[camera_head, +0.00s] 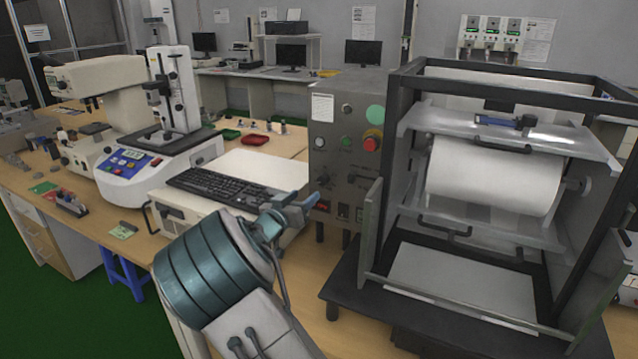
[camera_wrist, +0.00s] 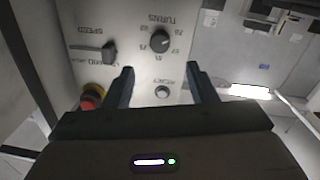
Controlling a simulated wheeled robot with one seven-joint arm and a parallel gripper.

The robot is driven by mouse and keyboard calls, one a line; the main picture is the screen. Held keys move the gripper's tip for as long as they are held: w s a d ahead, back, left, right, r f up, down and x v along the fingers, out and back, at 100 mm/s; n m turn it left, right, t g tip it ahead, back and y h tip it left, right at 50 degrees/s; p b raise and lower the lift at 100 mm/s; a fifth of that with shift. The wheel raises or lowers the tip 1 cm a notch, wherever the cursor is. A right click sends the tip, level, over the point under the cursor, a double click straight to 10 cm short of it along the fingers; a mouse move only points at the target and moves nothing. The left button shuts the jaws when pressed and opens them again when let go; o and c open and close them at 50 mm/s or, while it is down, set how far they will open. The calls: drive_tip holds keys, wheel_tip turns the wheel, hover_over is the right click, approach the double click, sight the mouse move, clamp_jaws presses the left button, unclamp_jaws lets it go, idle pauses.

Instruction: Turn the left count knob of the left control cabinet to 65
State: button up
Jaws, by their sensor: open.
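The grey control cabinet (camera_head: 328,135) stands left of the roller machine, its panel facing my arm. In the wrist view the panel appears upside down. There a round black knob (camera_wrist: 159,40) with numbers around it sits under inverted lettering that looks like "TURNS". The numbers and pointer are too small to read surely. My gripper (camera_wrist: 160,69) is open and empty, its fingers spread to either side below the knob in that picture, apart from it. In the head view my gripper (camera_head: 301,200) is in front of the panel's lower left.
Beside the knob are a black lever switch (camera_wrist: 108,52), a small round button (camera_wrist: 162,92) and a red stop button (camera_wrist: 91,98). A keyboard (camera_head: 215,185) lies left of my gripper. The roller machine's black frame (camera_head: 395,120) stands close on the right.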

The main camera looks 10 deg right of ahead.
sight(321, 181)
drive_tip(key=x, duration=0.9)
drive_tip(key=shift+w+d+p, duration=0.15)
drive_tip(key=shift+w+p, duration=0.1)
drive_tip(key=shift+p, duration=0.15)
drive_tip(key=c, duration=1)
